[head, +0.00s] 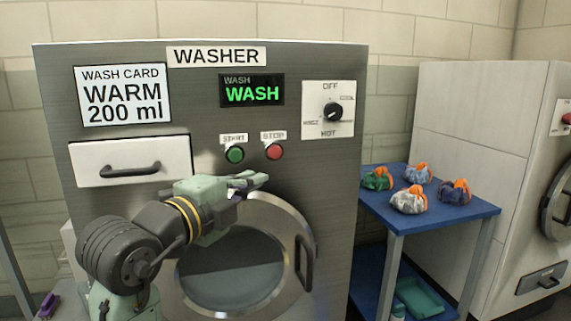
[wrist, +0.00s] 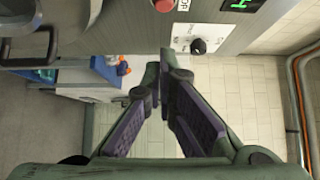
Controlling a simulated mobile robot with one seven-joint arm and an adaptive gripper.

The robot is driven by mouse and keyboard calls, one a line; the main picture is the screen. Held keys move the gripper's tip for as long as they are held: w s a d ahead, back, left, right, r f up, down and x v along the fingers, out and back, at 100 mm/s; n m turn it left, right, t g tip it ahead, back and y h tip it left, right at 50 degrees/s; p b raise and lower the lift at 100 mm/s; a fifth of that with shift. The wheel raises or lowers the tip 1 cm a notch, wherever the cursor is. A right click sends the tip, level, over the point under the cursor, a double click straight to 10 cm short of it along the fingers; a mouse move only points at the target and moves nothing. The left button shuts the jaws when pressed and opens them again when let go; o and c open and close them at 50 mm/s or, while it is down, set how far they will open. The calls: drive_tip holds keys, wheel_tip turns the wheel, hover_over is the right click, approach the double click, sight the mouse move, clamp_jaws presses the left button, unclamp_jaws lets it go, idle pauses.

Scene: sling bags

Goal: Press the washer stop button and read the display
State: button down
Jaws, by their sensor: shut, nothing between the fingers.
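The washer (head: 320,180) is a grey metal machine. Its red stop button (head: 274,152) sits under a STOP label and also shows at the top edge of the wrist view (wrist: 164,5). The green start button (head: 235,154) is to its left. The display (head: 252,90) reads WASH in green, with a smaller WASH above. My gripper (head: 262,178) is shut and empty, just below the stop button in the head view. Its purple-padded fingers also show in the wrist view (wrist: 160,68), apart from the button there.
A wash card (head: 123,94) reads WARM 200 ml above a drawer (head: 130,162). The temperature dial (head: 333,112) is right of the display. The round washer door (head: 302,225) is behind my arm. A blue table (head: 450,225) at right holds several tied bags.

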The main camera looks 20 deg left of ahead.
sight(275, 152)
drive_tip(key=shift+d, duration=0.15)
drive_tip(key=shift+w+a+p, duration=0.2)
drive_tip(key=shift+w+p, duration=1.95)
drive_tip(key=shift+w, duration=4.45)
